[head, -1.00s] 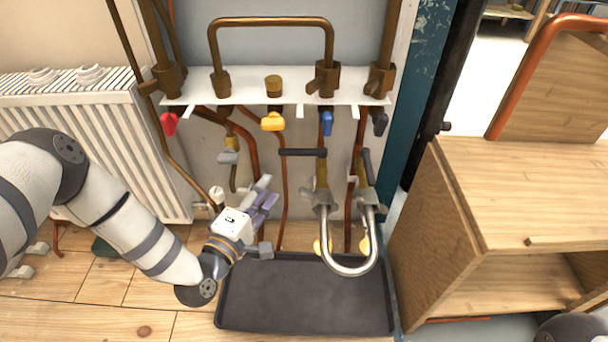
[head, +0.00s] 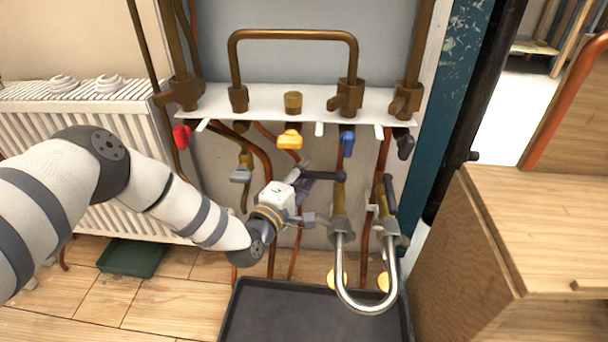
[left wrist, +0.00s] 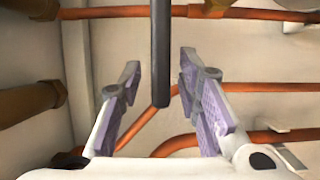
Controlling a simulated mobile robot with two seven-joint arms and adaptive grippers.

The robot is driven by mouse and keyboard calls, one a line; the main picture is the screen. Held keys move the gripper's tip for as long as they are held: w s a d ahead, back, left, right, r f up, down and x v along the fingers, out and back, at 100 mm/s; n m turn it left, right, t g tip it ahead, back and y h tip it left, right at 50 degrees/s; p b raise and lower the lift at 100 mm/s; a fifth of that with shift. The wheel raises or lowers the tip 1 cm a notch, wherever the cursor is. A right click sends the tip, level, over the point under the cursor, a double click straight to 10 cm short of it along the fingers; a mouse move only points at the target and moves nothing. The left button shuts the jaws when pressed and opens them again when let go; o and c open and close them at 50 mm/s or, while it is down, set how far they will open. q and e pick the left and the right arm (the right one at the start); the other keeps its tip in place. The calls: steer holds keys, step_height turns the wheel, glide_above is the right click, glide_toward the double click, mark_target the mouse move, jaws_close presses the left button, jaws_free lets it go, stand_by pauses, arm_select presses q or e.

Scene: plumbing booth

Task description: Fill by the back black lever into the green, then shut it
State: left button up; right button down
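Two black levers sit on brass valves above a curved silver hose. The left one (head: 322,175) points left, roughly level; the right one (head: 391,196) stands steeply. I cannot tell which is called the back one. My left gripper (head: 308,190) is at the free end of the left lever. In the left wrist view a black lever (left wrist: 161,50) runs down between the purple-padded fingers of the open left gripper (left wrist: 160,70), with gaps on both sides. No green gauge mark shows; a dark green tray (head: 132,260) lies on the floor. My right gripper is out of view.
A white shelf (head: 270,112) with red, yellow, blue and black handles spans above the levers. A black tray (head: 300,315) lies below the hose. A white radiator (head: 85,175) is at left, a wooden cabinet (head: 455,255) at right. Copper pipes run behind.

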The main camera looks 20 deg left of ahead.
arm_select(q)
jaws_close()
steer(key=shift+s+d+r+n+y+p, duration=0.15)
steer(key=shift+s+d+n+y+p, duration=0.15)
steer(key=shift+y+p, duration=0.1)
steer(key=shift+s+n+y+p, duration=0.35)
steer(key=shift+n+y, duration=0.15)
steer(key=shift+y, duration=0.3)
steer(key=shift+s+d+n+y, duration=0.15)
steer(key=shift+s+n+y, duration=0.1)
steer(key=shift+n+y, duration=0.4)
steer(key=shift+o, duration=1.4)
jaws_free()
steer(key=shift+f, duration=0.2)
